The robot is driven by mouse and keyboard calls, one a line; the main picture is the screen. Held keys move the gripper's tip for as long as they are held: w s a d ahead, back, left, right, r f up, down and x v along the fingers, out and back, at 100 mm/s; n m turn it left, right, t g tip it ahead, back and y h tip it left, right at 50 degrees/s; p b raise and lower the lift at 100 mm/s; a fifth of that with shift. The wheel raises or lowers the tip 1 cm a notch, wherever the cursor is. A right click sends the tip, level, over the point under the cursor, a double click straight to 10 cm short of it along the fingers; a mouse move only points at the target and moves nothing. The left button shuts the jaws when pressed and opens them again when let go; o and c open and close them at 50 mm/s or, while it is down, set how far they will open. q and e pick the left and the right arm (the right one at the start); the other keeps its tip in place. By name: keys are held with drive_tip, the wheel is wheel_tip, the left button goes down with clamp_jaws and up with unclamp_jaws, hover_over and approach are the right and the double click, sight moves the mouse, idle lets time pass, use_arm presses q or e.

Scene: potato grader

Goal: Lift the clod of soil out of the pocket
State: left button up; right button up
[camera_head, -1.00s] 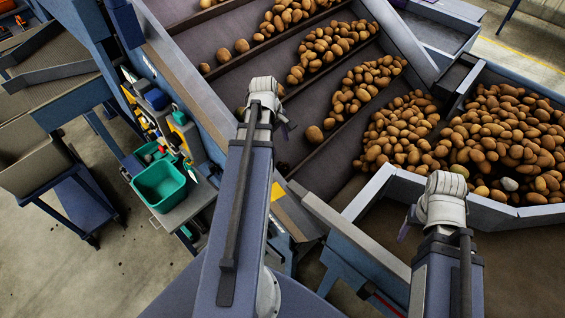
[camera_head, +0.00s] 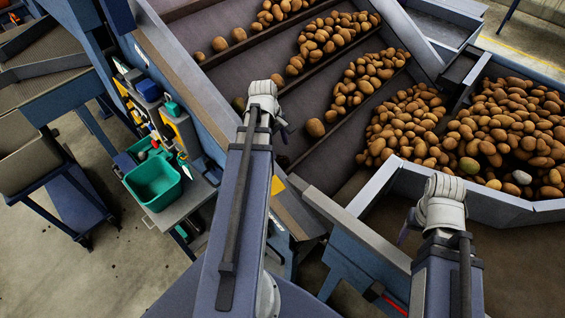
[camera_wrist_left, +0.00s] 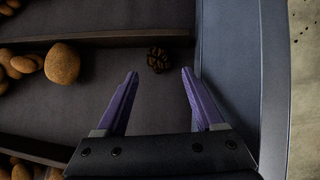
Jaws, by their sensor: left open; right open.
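The clod of soil (camera_wrist_left: 158,60) is a small, dark, lumpy piece in the left wrist view. It lies by a raised bar of the sloping belt, near the side wall. The clod shows just beyond and between the fingertips, not gripped. In the head view my left wrist mostly hides this gripper (camera_head: 287,127). My right gripper (camera_head: 405,228) is open and mostly hidden behind its wrist, over the machine's right-hand part.
A lone potato (camera_wrist_left: 62,63) lies on the belt left of the clod. Potato heaps (camera_head: 505,130) fill the right side. The blue-grey side wall (camera_wrist_left: 228,70) stands close right of my left gripper. A green tub (camera_head: 153,182) stands left of the machine.

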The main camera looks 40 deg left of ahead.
sight(282, 157)
use_arm(q)
drive_tip(key=shift+w+d+f+b, duration=0.1)
drive_tip(key=shift+w+f+b, duration=0.1)
drive_tip(key=shift+f+b, duration=1)
drive_tip(key=shift+w+d+f+b, duration=0.1)
drive_tip(key=shift+w+f+b, duration=0.15)
drive_tip(key=shift+f+b, duration=0.95)
drive_tip(key=shift+w+d+f+b, duration=0.1)
drive_tip(key=shift+w+f+b, duration=0.1)
drive_tip(key=shift+f+b, duration=1)
use_arm(e)
drive_tip(key=shift+f, duration=3.75)
use_arm(q)
drive_tip(key=shift+f, duration=0.1)
use_arm(e)
drive_tip(key=shift+r, duration=0.1)
use_arm(q)
clamp_jaws()
